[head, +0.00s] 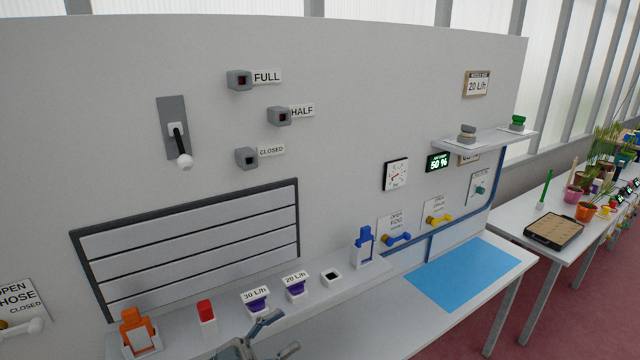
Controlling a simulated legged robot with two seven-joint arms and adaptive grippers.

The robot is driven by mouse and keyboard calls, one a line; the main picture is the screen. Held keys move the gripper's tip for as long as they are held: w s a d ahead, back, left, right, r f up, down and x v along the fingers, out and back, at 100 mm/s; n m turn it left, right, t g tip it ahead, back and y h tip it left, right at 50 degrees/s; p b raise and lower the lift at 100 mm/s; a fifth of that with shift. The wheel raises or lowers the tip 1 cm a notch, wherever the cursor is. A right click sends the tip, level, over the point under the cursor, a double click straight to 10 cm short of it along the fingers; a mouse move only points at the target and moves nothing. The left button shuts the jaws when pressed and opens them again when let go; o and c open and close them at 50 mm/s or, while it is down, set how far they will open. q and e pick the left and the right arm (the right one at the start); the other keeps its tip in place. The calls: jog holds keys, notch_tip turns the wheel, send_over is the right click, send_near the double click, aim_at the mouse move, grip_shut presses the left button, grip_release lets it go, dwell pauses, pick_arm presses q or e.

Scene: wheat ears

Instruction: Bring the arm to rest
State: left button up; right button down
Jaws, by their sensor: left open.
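My left gripper (284,332) shows at the bottom edge of the head view, low and left of centre. Its two fingers are apart and nothing shows between them. It is in front of the narrow shelf (352,284) and close below the purple-based holders marked 30 L/h (257,301) and 20 L/h (296,287). I cannot tell whether it touches the shelf. Most of my left arm is out of the picture. My right gripper does not show.
The shelf also carries an orange item (133,322), a red-topped block (206,313) and a blue item (364,241). Behind stand a lever (179,147) and a louvred panel (190,245). A blue mat (458,276) lies clear at right. A planted table (560,222) stands beyond.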

pick_arm(q)
jog(key=w+a+f+n+t+y, duration=0.3)
jog(key=a+f+n+t+y, duration=0.75)
jog(key=n+y, duration=0.55)
jog(key=s+a+f+n+g+y, duration=0.1)
jog(key=s+f+g+y, duration=0.1)
jog(key=f, duration=0.5)
jog(key=s+a+f+n+g+y, duration=0.1)
jog(key=s+a+f+g+y, duration=0.15)
jog(key=f, duration=0.45)
jog(key=s+f+m+g, duration=0.1)
jog(key=s+f+g, duration=0.5)
jog(key=s+f, duration=0.45)
jog(key=s+f+m+g, duration=0.1)
jog(key=s+f+g, duration=0.55)
jog(key=s, duration=0.65)
notch_tip(320, 180, down, 29)
jog(key=s+b, duration=0.2)
jog(key=b, duration=0.1)
jog(key=s+a+f+m+g+b, duration=0.1)
jog(key=s+a+f+b, duration=0.1)
jog(key=s+f, duration=1.6)
notch_tip(320, 180, down, 3)
jog(key=shift+a+r+b, duration=0.15)
jog(key=shift+a+b, duration=0.15)
jog(key=shift+b, duration=0.15)
jog(key=shift+s+g+y, duration=0.1)
jog(key=shift+g+y, duration=0.15)
